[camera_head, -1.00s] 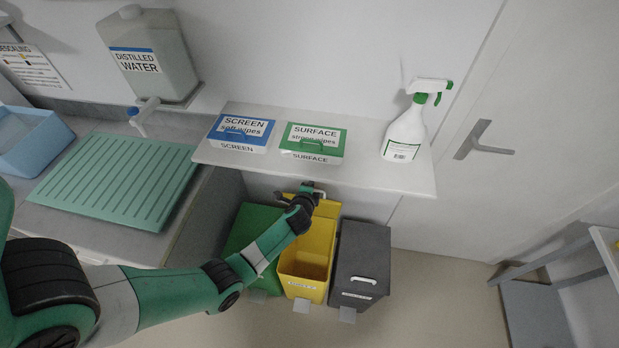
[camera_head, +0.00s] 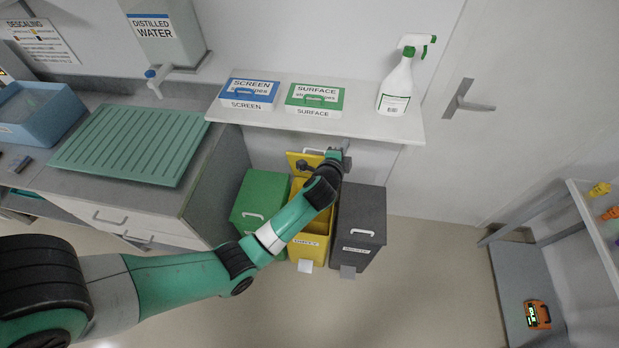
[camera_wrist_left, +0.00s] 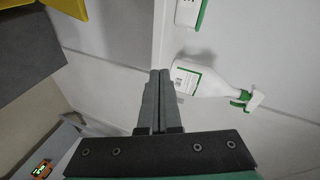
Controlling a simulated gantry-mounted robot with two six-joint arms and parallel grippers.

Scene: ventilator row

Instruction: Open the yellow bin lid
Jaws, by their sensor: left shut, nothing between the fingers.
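The yellow bin (camera_head: 310,248) stands between the green and dark grey bins under the shelf. Its lid (camera_head: 294,163) is raised, upright at the back by the wall, and the bin's mouth is partly hidden by my left arm. My left gripper (camera_head: 345,148) is just right of the lid, below the shelf's front edge, apart from the lid. In the left wrist view its fingers (camera_wrist_left: 160,76) are shut and empty, and a yellow part (camera_wrist_left: 25,32) shows at the upper left; I cannot tell whether it is lid or bin. My right gripper is not in view.
The green bin (camera_head: 262,198) and dark grey bin (camera_head: 361,212) are shut. The shelf (camera_head: 300,122) above holds two wipes boxes and a spray bottle (camera_head: 396,88), close to my left gripper. The floor in front of the bins is clear.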

